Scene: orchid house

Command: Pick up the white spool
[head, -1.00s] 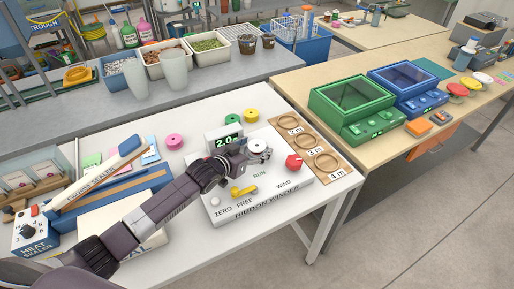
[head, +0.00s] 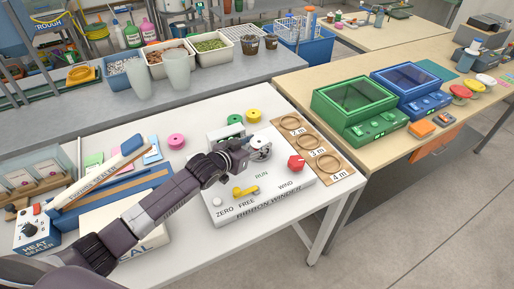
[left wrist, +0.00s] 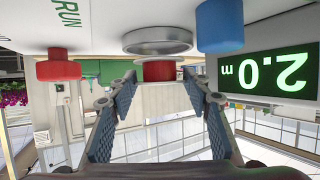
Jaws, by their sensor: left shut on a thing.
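The white spool (head: 262,153) shows as a small pale round shape at the fingertips, above the white ribbon winder (head: 265,207). My left gripper (head: 255,150) is shut on it, and the fingers partly hide it in the head view. In the left wrist view, which is upside down, the two fingers (left wrist: 160,82) stand apart around a short red part. A round grey-rimmed disc (left wrist: 158,40) lies right against that red part. Whether the spool is clear of the winder cannot be told. My right gripper is not in view.
The winder has a red knob (head: 296,162) and a yellow lever (head: 245,192). Pink (head: 176,141), green (head: 235,119) and yellow (head: 253,115) spools stand behind it. A wooden board with rings (head: 312,145) lies to the right. The heat sealer (head: 37,232) stands at left.

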